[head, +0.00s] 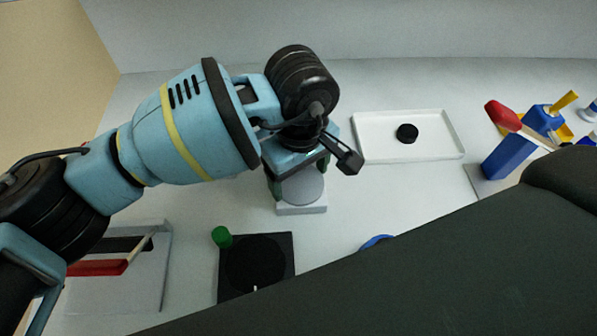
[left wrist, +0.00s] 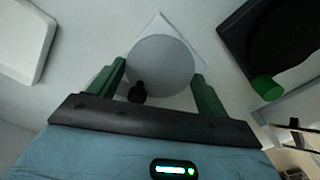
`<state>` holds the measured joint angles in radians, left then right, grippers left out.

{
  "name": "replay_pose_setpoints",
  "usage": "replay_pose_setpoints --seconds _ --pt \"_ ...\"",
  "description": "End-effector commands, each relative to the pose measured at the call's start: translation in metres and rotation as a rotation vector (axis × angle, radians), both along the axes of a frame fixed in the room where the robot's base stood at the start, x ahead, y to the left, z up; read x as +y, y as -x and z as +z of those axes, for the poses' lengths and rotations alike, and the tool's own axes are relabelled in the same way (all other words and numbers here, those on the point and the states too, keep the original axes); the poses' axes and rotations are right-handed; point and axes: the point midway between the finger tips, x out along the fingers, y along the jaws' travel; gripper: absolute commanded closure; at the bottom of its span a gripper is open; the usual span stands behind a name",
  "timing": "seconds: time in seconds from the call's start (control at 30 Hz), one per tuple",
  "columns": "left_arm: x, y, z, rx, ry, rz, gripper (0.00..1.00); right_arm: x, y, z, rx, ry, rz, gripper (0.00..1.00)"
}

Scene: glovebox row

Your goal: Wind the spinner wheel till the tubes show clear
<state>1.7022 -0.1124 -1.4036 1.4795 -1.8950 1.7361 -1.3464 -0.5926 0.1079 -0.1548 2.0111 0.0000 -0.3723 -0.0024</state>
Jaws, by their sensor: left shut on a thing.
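A pale grey round piece, possibly the spinner wheel (head: 299,184), sits on a small white square base (head: 301,209) in the middle of the head view. My left gripper (head: 297,172) is above it, its dark green fingers on either side. In the left wrist view the grey disc (left wrist: 162,65) lies between the fingertips, and the gripper is shut on it. A small black knob (left wrist: 137,92) shows at its near edge. No tubes can be made out. My right gripper is not in view.
A black square block (head: 284,245) with a dark disc and green knob (head: 222,237) stands in front. A white tray (head: 442,153) holds a black puck (head: 407,133). Blue, red and yellow items stand at right. A red bar (head: 97,268) lies on a pale panel at left.

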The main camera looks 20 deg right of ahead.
Motion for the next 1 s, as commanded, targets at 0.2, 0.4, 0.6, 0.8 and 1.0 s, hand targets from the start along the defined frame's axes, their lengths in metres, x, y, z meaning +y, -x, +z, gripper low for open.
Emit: replay_pose_setpoints --seconds 0.2,0.4,0.6,0.8,1.0 --pt "0.0 0.0 -0.003 0.0 0.0 -0.207 0.46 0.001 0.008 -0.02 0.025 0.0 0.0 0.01" --pt "0.0 0.0 -0.003 0.001 0.001 -0.397 0.46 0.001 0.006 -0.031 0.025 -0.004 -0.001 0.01" --pt "0.0 0.0 -0.003 0.001 0.002 -0.587 0.46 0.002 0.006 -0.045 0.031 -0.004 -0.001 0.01" --pt "0.0 0.0 -0.003 0.001 0.002 -0.776 0.46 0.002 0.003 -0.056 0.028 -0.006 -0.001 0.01" --pt "0.0 0.0 -0.002 0.0 0.002 -0.952 0.46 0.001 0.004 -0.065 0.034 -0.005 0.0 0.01"
